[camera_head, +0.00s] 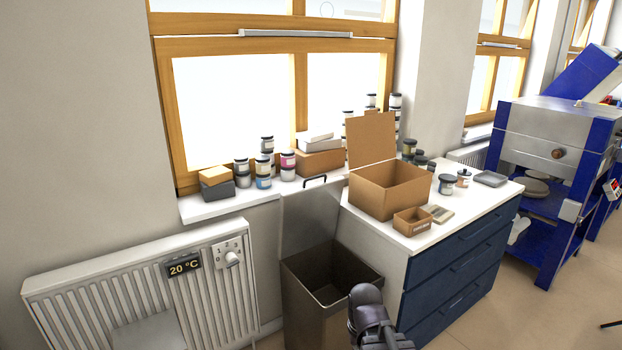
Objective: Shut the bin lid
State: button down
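The bin (304,309) is a tall, dark brown-grey open box on the floor between the radiator and the drawer cabinet. Its lid (309,222) is a grey panel standing raised behind the opening, close to upright. A black bar handle (315,181) is at the lid's top edge. The bin looks empty inside as far as I can see. A dark rounded part of my arm shows at the bottom centre, in front of the bin's right side. I cannot make out the gripper's fingertips or whether it touches anything.
A cabinet with blue drawers (455,270) stands right of the bin, with an open cardboard box (385,198) and jars on top. A radiator (150,290) is on the left. The windowsill (225,207) behind holds jars and boxes. A blue kiln stand (545,237) is at right.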

aim_at(308, 215)
jog(key=k, duration=1.2)
jog(key=z, duration=0.3)
jog(key=i, duration=2.35)
jog(key=u, duration=0.65)
